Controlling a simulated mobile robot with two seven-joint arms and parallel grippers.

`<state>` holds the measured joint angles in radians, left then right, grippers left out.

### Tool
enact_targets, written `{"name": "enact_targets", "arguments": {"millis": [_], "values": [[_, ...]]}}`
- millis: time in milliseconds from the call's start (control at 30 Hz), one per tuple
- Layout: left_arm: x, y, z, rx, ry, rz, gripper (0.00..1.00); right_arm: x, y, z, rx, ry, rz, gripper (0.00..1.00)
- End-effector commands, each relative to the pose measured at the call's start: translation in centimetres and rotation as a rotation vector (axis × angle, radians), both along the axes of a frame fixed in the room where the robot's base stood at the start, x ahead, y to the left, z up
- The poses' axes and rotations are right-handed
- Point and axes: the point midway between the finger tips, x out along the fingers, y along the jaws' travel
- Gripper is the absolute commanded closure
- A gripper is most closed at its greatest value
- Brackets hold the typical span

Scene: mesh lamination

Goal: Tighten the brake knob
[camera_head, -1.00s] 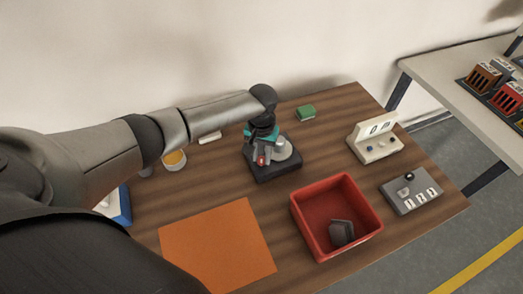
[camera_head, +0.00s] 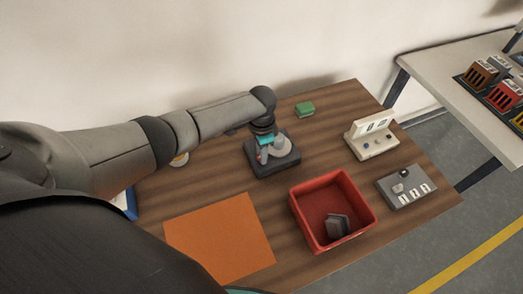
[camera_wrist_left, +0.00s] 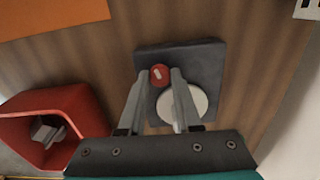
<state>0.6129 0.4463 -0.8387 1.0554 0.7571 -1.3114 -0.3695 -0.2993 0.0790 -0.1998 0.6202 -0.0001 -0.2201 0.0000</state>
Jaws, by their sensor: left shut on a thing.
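The brake knob is a small red round knob with a white mark (camera_wrist_left: 160,75) on a dark square base (camera_head: 280,166). In the left wrist view it sits near the corner of this base (camera_wrist_left: 206,62), beside a pale round disc (camera_wrist_left: 184,104). My left gripper (camera_wrist_left: 160,79) is shut on the knob, one finger on each side of it. In the head view the gripper (camera_head: 263,155) points down at the base and mostly hides the knob.
A red bin (camera_head: 298,207) with a grey block (camera_head: 338,226) stands in front right. An orange mat (camera_head: 220,240) lies in front left. A white panel (camera_head: 371,138) and a grey switch plate (camera_head: 406,187) are at the right. A green block (camera_head: 305,109) lies behind.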

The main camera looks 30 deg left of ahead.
Motion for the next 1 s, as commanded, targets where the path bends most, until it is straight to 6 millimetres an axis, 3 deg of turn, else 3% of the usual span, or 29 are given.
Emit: {"name": "enact_targets", "arguments": {"millis": [400, 1000], "values": [[0.09, -0.02, 0.05, -0.002, -0.003, -0.241, 1.00, -0.02, 0.00, 0.20, 0.000, 0.000, 0.000, 0.00], [0.11, -0.05, 0.07, -0.001, -0.003, -0.297, 1.00, -0.05, -0.01, 0.22, 0.000, 0.001, 0.000, 0.00]]}}
